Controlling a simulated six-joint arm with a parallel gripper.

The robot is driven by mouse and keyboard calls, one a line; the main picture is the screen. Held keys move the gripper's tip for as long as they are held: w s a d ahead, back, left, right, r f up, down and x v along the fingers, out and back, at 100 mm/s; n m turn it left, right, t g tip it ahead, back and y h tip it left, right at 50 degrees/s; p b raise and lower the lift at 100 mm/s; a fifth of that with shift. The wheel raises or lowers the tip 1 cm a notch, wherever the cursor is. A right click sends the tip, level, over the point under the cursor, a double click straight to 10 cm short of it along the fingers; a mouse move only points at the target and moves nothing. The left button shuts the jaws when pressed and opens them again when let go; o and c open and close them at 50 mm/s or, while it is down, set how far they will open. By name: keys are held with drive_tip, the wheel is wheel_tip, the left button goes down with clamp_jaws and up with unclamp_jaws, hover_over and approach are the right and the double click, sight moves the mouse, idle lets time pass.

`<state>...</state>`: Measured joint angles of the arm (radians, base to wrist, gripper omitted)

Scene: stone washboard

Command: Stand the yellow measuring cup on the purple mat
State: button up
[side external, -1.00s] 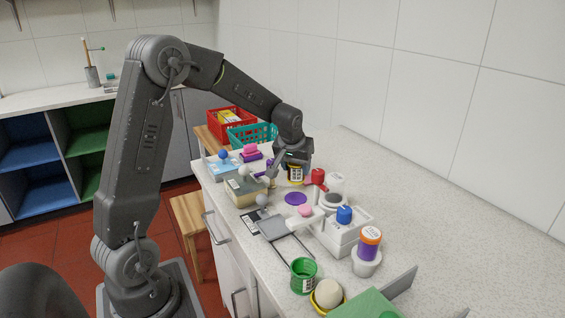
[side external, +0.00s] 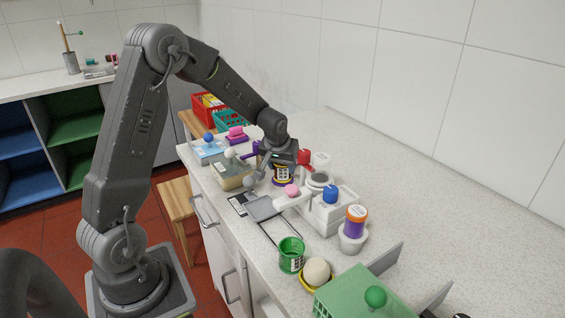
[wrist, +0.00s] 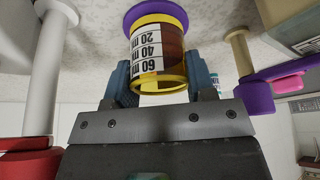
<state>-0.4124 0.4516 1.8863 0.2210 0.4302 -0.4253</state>
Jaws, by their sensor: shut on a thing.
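The yellow measuring cup (side external: 281,172), with a yellow rim, dark brown body and a white scale label, is upright over the purple mat (side external: 281,185). My gripper (side external: 282,162) is shut on the cup near its rim. In the wrist view the cup (wrist: 152,45) appears upside down between my fingers (wrist: 160,78), its base against the round purple mat (wrist: 155,7). The cup covers most of the mat, with a purple edge showing around its base. I cannot tell whether the base touches the mat or hangs just above it.
A red-topped white object (side external: 304,158) stands close right of the cup. A beige block (side external: 232,174) is to the left. A pink-knobbed white arm (side external: 291,190) and a scale-like unit with a blue knob (side external: 330,195) are in front. A green cup (side external: 291,255) stands nearer.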

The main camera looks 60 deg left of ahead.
drive_tip(key=o, duration=1)
drive_tip(key=shift+r, duration=0.1)
drive_tip(key=v, duration=1.3)
drive_tip(key=s+d+r+m+h, duration=0.1)
drive_tip(key=s+d+m, duration=0.1)
drive_tip(key=s+d, duration=0.4)
drive_tip(key=s+d+r+m+t+h, duration=0.1)
drive_tip(key=s+d+r+m, duration=0.1)
drive_tip(key=s+d, duration=0.4)
drive_tip(key=s+d+r+m+t, duration=0.1)
drive_tip(key=s+d+m, duration=0.2)
drive_tip(key=s+d, duration=0.2)
drive_tip(key=shift+s+d+r+h, duration=0.1)
drive_tip(key=shift+s+d+h, duration=0.1)
drive_tip(key=shift+s, duration=0.6)
drive_tip(key=shift+s+d+r+h, duration=0.1)
drive_tip(key=shift+s+d+h, duration=0.1)
drive_tip(key=shift+s, duration=0.6)
